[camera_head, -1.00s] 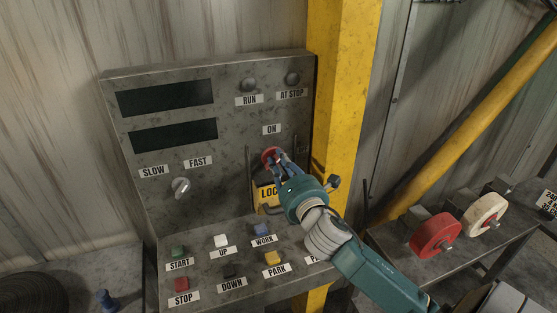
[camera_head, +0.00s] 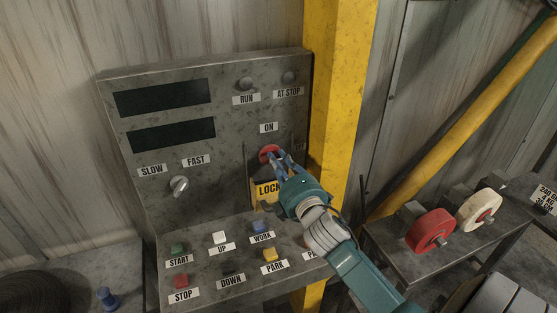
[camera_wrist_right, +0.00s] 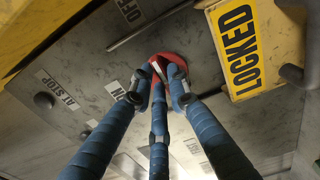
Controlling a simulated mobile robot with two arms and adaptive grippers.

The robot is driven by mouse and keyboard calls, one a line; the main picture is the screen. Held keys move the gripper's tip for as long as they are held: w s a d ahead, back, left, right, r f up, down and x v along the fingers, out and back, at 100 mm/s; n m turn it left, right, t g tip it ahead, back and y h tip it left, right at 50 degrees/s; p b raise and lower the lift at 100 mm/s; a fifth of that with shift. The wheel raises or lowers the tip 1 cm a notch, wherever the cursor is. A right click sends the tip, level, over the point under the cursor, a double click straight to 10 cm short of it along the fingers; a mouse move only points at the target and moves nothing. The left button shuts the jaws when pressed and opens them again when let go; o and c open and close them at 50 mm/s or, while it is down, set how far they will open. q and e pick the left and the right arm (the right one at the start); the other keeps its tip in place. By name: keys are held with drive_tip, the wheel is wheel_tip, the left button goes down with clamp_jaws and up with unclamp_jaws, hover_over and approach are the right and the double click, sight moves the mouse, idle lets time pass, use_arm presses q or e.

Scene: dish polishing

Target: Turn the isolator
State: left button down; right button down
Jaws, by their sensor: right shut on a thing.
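The isolator (camera_head: 265,154) is a round red knob on the upright face of the grey control panel, below the ON label (camera_head: 268,127). My right gripper (camera_head: 277,156) reaches it from the lower right and is shut on it. In the right wrist view my blue fingers (camera_wrist_right: 160,82) close around the red isolator (camera_wrist_right: 172,59), hiding part of it; a pale mark shows on it between the fingertips. The OFF label (camera_wrist_right: 131,10) also shows there. A yellow LOCKED tag (camera_wrist_right: 240,47) hangs beside the isolator. My left gripper is not in view.
The panel's sloped shelf has several coloured buttons, such as the red STOP button (camera_head: 181,281). A silver SLOW/FAST switch (camera_head: 180,185) sits left. A yellow post (camera_head: 340,110) stands close behind my right gripper. Red (camera_head: 430,230) and cream (camera_head: 480,208) wheels stand on a bench at right.

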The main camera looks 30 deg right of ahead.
idle(0.5)
drive_tip(key=c, duration=1.7)
unclamp_jaws()
drive_tip(key=shift+o, duration=0.2)
drive_tip(key=shift+s, duration=0.1)
drive_tip(key=v, duration=1.1)
drive_tip(key=shift+s, duration=0.4)
drive_tip(key=shift+f, duration=0.15)
